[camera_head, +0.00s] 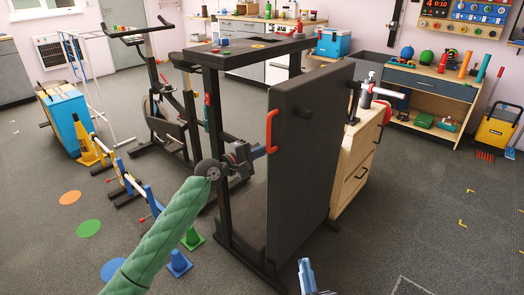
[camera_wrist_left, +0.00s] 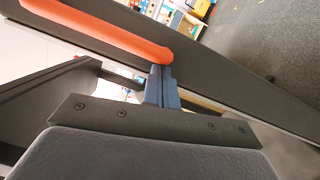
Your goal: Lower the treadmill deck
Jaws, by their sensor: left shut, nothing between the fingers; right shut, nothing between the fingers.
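The treadmill deck (camera_head: 312,165) is a large dark panel, folded up and standing nearly upright beside the treadmill frame (camera_head: 214,120). An orange-red handle (camera_head: 270,132) is fixed to its left side. My left gripper (camera_head: 262,152) is shut and empty, its tips close to the lower part of the handle; I cannot tell whether they touch. In the left wrist view, the shut blue-grey fingers (camera_wrist_left: 162,82) are by the end of the orange handle (camera_wrist_left: 100,28), with the dark deck (camera_wrist_left: 225,82) behind. My right gripper (camera_head: 308,275) is shut and empty at the bottom edge, in front of the deck.
A wooden cabinet (camera_head: 356,165) stands right behind the deck. An exercise bike (camera_head: 160,105) stands behind left. Small cones, one blue (camera_head: 178,262), stand on the floor left of the frame. Open grey floor (camera_head: 420,220) lies to the right.

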